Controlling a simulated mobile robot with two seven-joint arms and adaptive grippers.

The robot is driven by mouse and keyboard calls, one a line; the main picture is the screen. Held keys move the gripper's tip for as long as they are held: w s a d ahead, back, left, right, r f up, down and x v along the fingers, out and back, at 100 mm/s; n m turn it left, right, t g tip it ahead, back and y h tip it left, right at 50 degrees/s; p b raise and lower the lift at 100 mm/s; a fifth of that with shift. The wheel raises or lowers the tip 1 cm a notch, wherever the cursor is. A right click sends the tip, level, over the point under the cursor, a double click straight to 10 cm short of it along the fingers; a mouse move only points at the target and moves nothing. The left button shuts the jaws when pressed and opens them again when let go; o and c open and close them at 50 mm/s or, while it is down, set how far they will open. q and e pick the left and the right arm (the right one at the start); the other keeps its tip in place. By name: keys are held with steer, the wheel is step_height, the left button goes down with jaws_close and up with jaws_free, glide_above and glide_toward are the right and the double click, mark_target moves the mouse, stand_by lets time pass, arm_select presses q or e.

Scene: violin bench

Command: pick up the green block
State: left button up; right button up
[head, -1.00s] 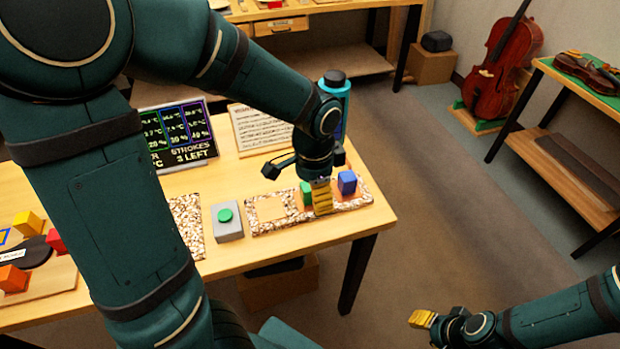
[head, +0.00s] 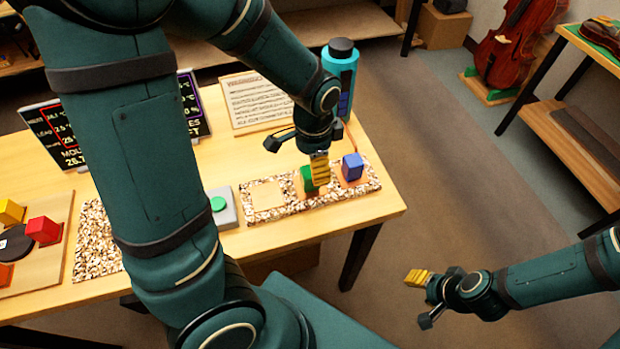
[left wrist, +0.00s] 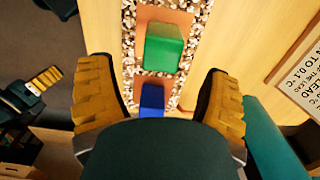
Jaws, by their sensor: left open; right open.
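The green block (head: 307,180) stands on an orange square of the speckled strip near the table's right end. My left gripper (head: 320,168) is just above it and partly covers it in the head view. In the left wrist view the green block (left wrist: 163,48) lies ahead of and between the two yellow fingers, which are apart; I see no contact. My right gripper (head: 418,280) is open and empty, out over the floor right of the table.
A blue block (head: 352,168) stands close to the right of the green block. A grey box with a green button (head: 219,207) is to the left. A teal bottle (head: 341,66) and a written sheet (head: 255,101) are behind. Red and yellow blocks sit on a board at far left.

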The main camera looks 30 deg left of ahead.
mark_target(310, 177)
arm_select(q)
steer(key=f, duration=0.2)
steer(key=f+b, duration=0.1)
steer(key=f, duration=0.2)
steer(key=shift+s+a+f+b, duration=0.25)
steer(key=shift+a+f+b, duration=0.05)
steer(key=shift+b, duration=0.05)
steer(key=shift+f, duration=0.5)
steer(key=c, duration=1.2)
